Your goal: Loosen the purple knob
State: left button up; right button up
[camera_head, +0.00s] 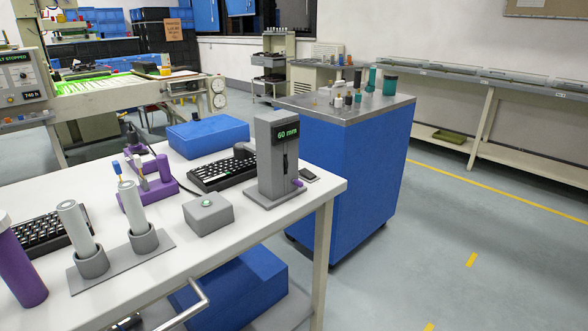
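A small purple knob (298,183) sits low on the right side of an upright grey device (270,160). The device has a dark panel reading "60 mm" in green and a dark vertical slot below it. It stands on a flat grey base near the right end of the white table (240,226). Whether the knob is tight or loose cannot be told. Neither of my grippers is in view.
Behind the device are a black keyboard (222,172) and a blue box (207,135). To its left are a grey button box (208,214), a purple fixture (160,180) and two pale cylinders in grey cups (140,237). A blue cabinet (345,180) stands close behind. The right floor is clear.

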aim_at(299, 183)
jog(key=i+l+u, duration=0.25)
jog(key=i+l, duration=0.15)
jog(key=l, duration=0.25)
jog(key=i+l+u, duration=0.15)
jog(key=l, duration=0.25)
jog(key=i+l+u, duration=0.1)
jog(key=l, duration=0.25)
jog(key=i+l+u, duration=0.15)
jog(key=i+l, duration=0.15)
jog(key=i+l+u, duration=0.15)
jog(key=l, duration=0.35)
jog(key=l+u, duration=0.1)
jog(key=l, duration=0.35)
jog(key=i+l+u, duration=0.15)
jog(key=l, duration=0.3)
